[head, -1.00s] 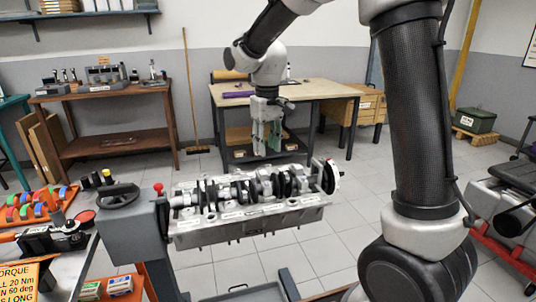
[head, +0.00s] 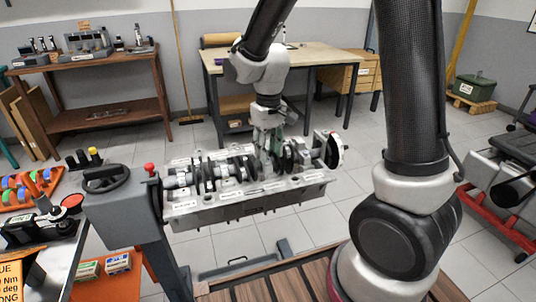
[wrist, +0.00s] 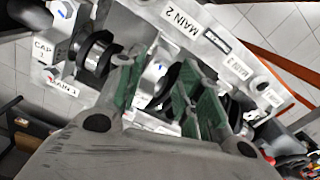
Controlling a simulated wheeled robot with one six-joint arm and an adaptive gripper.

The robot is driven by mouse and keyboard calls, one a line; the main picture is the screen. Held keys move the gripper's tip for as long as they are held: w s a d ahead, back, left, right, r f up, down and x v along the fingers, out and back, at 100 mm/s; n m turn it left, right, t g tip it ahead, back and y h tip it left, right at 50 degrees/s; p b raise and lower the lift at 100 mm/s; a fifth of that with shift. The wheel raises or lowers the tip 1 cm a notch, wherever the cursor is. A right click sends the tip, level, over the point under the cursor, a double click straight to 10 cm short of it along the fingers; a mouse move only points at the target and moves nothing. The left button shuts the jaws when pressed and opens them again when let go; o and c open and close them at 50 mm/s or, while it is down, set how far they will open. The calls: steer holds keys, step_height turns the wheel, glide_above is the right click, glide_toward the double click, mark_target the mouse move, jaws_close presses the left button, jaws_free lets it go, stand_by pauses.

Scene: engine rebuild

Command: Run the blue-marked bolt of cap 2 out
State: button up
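The engine block (head: 250,207) lies on its stand with the crankshaft (head: 205,175) in it. My gripper (head: 268,148) is low over the block's right half, pointing down. In the wrist view my gripper (wrist: 163,62) has its two green-padded fingers apart. A pale metal part with a small blue mark (wrist: 161,66) shows in the gap between them; I cannot tell contact. The part may be cap 2 with its bolt, but no cap 2 label is readable. The MAIN 2 label (wrist: 182,28) is on the block rail beyond. Cap 1 (wrist: 42,48) is at the left.
The stand's handwheel (head: 106,179) and red knob (head: 149,168) are left of the block. A bench with an orange tray of coloured parts (head: 30,190) is at the far left. A wooden-topped table (head: 300,62) stands behind. Open floor lies right of the block.

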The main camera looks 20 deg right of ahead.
mark_target(269, 159)
steer(key=shift+f, duration=1.15)
jaws_close()
steer(key=shift+n, duration=0.8)
jaws_free()
steer(key=shift+r, duration=0.1)
step_height(269, 159, up, 12)
steer(key=shift+d, duration=0.1)
